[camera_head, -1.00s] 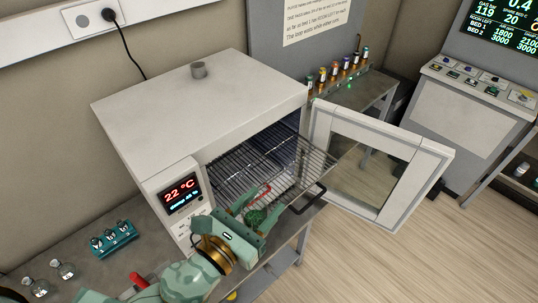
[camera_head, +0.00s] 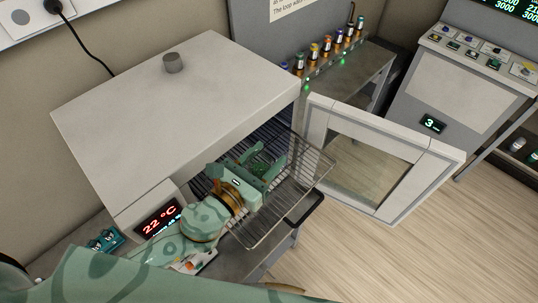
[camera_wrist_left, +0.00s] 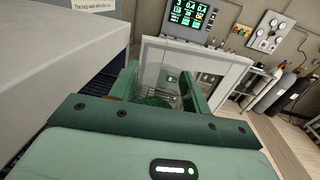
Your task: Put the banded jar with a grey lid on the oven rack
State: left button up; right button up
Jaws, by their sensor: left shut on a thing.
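My left gripper (camera_head: 262,172) is above the pulled-out wire oven rack (camera_head: 312,178), close to the oven's open mouth. My right gripper is not in view.
Several small bottles with coloured caps (camera_head: 327,50) stand in a row on the bench behind the door. A teal holder (camera_head: 106,240) is at the oven's left front. The oven's display (camera_head: 158,218) reads 22 °C. The right half of the rack looks bare.

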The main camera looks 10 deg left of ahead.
pick_arm(q)
jog(key=w, duration=0.1)
jog(key=w+f, duration=0.1)
jog(key=shift+w+d+f, duration=0.1)
jog(key=shift+w, duration=0.2)
jog(key=w+f+b, duration=0.1)
jog(key=f+b, duration=0.1)
jog(key=f, duration=0.1)
jog(key=w+f+b, duration=0.2)
jog(key=f+b, duration=0.1)
jog(key=w+f+b, duration=0.2)
jog(key=f, duration=0.1)
jog(key=shift+w+f+b, duration=0.25)
jog(key=shift+f+b, duration=0.05)
jog(key=shift+b, duration=0.1)
jog(key=shift+r, duration=0.2)
jog(key=shift+f, duration=0.2)
jog(key=o, duration=1.1)
jog(key=shift+c, duration=0.2)
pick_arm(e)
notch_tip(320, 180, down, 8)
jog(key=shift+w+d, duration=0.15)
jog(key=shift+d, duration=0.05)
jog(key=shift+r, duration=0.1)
